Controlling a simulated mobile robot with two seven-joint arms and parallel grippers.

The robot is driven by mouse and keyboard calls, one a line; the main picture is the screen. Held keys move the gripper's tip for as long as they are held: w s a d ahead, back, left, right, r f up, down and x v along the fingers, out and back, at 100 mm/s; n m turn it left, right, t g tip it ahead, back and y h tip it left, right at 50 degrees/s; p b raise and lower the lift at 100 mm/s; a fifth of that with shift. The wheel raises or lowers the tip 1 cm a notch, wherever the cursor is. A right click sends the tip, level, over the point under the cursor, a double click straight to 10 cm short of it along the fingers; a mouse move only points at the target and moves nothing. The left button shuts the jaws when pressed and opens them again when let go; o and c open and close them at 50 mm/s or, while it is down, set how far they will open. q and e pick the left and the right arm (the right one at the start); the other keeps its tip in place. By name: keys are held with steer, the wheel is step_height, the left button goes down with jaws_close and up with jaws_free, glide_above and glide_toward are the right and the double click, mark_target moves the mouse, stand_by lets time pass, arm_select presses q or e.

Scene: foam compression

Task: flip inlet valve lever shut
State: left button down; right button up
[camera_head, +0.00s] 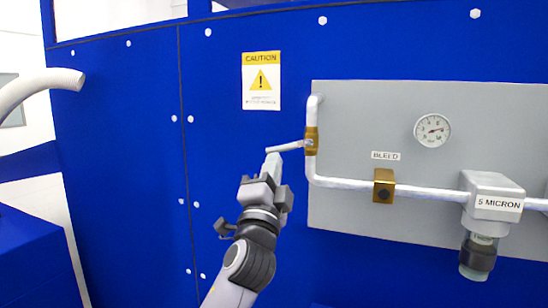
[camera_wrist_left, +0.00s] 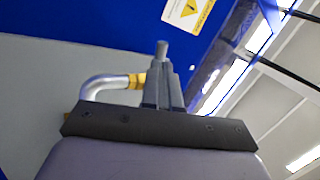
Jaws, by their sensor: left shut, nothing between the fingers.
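The inlet valve has a brass body (camera_head: 311,141) on the vertical part of a white pipe. Its pale lever (camera_head: 286,147) sticks out to the left, nearly level and across the pipe. My left gripper (camera_head: 273,160) points up with its fingers shut and empty, just under the lever's free end. The tips look very close to the lever; I cannot tell whether they touch. In the left wrist view the shut fingers (camera_wrist_left: 165,88) stand upright, with a grey rod end (camera_wrist_left: 162,49), probably the lever's, above them. Part of the brass (camera_wrist_left: 138,81) shows beside them. My right gripper is not in view.
A grey panel (camera_head: 350,215) on the blue wall (camera_head: 215,110) carries the pipe, a gauge (camera_head: 432,130), a brass bleed fitting (camera_head: 384,186) and a 5 micron filter (camera_head: 493,200). A caution sign (camera_head: 261,80) is above the lever. The wall left of the lever is clear.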

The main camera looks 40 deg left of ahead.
arm_select(q)
steer(key=shift+w+a+r, duration=0.25)
steer(key=shift+w+r, duration=0.05)
steer(key=shift+w, duration=0.2)
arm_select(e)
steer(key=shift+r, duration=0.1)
arm_select(q)
steer(key=m+h+p, duration=0.1)
steer(key=m, duration=0.1)
steer(key=r+m+t+h+p, duration=0.1)
steer(key=m+h, duration=0.1)
steer(key=m+h+p, duration=0.1)
steer(key=m+p, duration=0.1)
steer(key=shift+s+a+r+t, duration=0.15)
steer(key=shift+a+r+t, duration=0.25)
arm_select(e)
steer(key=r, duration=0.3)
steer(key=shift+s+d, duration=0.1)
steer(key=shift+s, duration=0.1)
arm_select(q)
steer(key=shift+f, duration=0.1)
